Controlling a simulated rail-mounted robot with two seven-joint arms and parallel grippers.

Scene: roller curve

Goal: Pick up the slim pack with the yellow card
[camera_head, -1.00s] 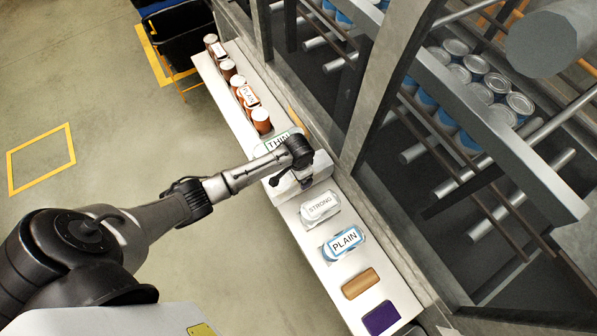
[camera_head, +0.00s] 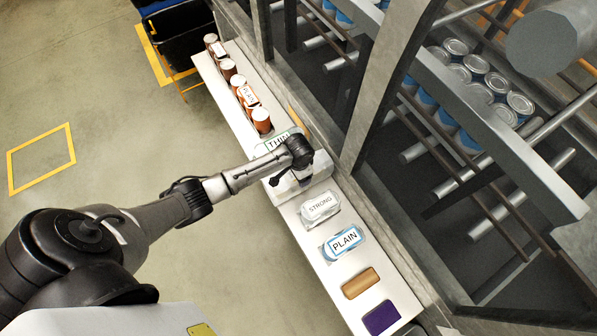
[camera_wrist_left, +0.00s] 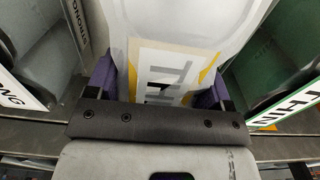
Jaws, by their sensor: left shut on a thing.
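The slim pack (camera_wrist_left: 190,28) is pale, with a yellow-edged card (camera_wrist_left: 165,80) reading THIN, seen upside down in the left wrist view. My left gripper (camera_wrist_left: 157,92) has purple fingertips on both sides of this pack and is shut on it. In the head view, my left gripper (camera_head: 303,179) is over the middle of the white shelf, and my wrist partly covers a pale pack there. I cannot tell whether the held pack is clear of the shelf. My right gripper is not in view.
A green-edged THIN pack (camera_head: 277,141) and a grey STRONG pack (camera_head: 320,206) flank the gripper. A blue-edged PLAIN pack (camera_head: 344,242), a tan block (camera_head: 361,282) and a purple block (camera_head: 381,317) lie nearer. Brown jars (camera_head: 262,121) stand beyond. Metal uprights (camera_head: 375,95) border the shelf's right side.

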